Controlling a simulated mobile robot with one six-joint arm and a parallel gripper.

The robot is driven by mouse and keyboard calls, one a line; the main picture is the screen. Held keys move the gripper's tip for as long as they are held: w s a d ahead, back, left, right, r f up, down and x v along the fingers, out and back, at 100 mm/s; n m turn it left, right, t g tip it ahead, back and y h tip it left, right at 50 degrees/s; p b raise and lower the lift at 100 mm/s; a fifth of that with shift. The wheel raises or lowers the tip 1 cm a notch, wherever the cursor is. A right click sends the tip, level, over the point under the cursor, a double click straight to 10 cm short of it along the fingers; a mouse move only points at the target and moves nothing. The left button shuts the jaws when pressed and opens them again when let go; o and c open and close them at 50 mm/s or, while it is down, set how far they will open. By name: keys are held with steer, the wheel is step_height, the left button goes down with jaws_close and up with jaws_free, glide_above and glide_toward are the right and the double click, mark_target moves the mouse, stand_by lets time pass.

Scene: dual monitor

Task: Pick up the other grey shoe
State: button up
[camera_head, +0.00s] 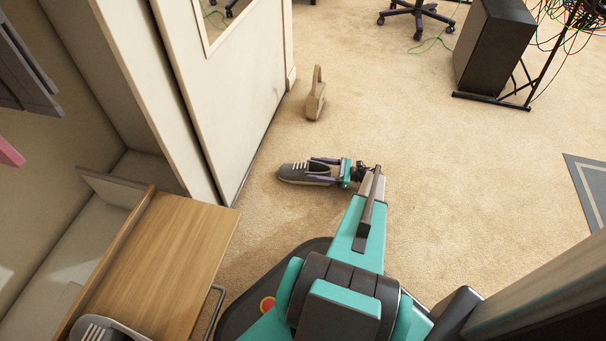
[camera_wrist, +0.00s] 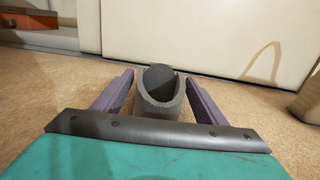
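A grey shoe (camera_head: 298,173) with pale laces lies on the carpet, its toe to the left in the head view. My gripper (camera_head: 322,172) is low at its heel end, with a purple finger on each side. In the wrist view the shoe's heel and opening (camera_wrist: 160,95) show between the spread fingers of my gripper (camera_wrist: 160,80). Slim gaps show beside the shoe, and I see no firm contact. A second grey shoe (camera_head: 103,329) is on the wooden cabinet top (camera_head: 165,258) at the lower left, partly cut off by the frame.
A beige handled object (camera_head: 315,103) stands on the carpet by the cream wall panel (camera_head: 225,100). A black box on a stand (camera_head: 492,45) with tangled cables and a chair base (camera_head: 415,15) are at the upper right. The carpet (camera_head: 440,170) to the right is clear.

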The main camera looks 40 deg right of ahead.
steer(key=c, duration=0.9)
steer(key=shift+r, duration=0.15)
steer(key=shift+r+p, duration=0.7)
steer(key=shift+r, duration=0.2)
step_height(320, 180, up, 2)
steer(key=shift+r+p, duration=0.1)
steer(key=shift+p, duration=0.6)
steer(key=s+p, duration=0.1)
steer(key=s, duration=0.4)
steer(key=s+p, duration=0.2)
steer(key=s, duration=0.3)
steer(key=s+p, duration=0.1)
steer(key=s, duration=0.5)
steer(key=shift+d+r+p, duration=0.15)
steer(key=shift+r+p, duration=0.15)
steer(key=shift+r, duration=0.05)
